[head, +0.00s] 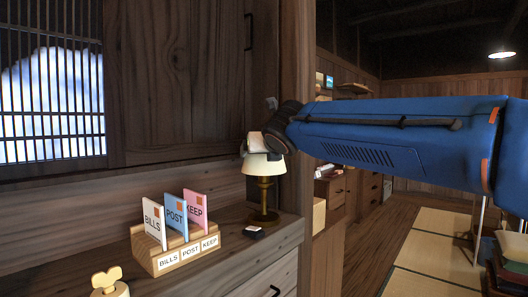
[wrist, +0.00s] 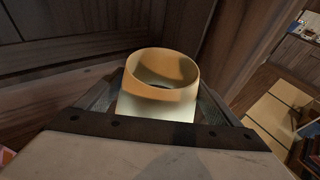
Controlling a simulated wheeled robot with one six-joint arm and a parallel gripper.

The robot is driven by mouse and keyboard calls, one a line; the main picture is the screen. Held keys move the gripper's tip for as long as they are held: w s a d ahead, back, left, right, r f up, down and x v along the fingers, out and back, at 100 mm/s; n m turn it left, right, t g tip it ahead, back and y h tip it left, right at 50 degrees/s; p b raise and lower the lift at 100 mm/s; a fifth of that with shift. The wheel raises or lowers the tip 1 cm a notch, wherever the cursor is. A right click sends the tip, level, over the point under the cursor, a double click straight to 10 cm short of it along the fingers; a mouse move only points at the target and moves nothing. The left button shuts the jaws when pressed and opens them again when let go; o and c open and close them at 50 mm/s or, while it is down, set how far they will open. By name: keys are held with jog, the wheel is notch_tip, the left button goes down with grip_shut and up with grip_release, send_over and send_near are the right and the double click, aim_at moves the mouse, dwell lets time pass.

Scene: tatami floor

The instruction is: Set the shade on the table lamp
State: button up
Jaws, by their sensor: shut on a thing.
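The cream lamp shade (head: 263,166) is at the top of the brass-coloured table lamp (head: 263,195), which stands upright on the wooden cabinet top. My gripper (head: 262,148) is at the upper part of the shade. In the wrist view the shade (wrist: 160,88) sits between the two fingers of my gripper (wrist: 158,100), its round open top facing the camera. My gripper is shut on the shade. The lamp's upper end is hidden by the shade, so I cannot tell if the shade rests on it.
A wooden letter rack (head: 176,252) with BILLS, POST and KEEP cards stands left of the lamp. A small dark box (head: 254,232) lies just in front of the lamp base. A wooden post (head: 296,120) rises close on the right. A pale knobbed object (head: 108,284) is at the front left.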

jog(key=shift+f, duration=2.15)
dwell(1.1)
jog(key=o, duration=1)
jog(key=shift+r, duration=0.1)
jog(key=shift+r, duration=2.9)
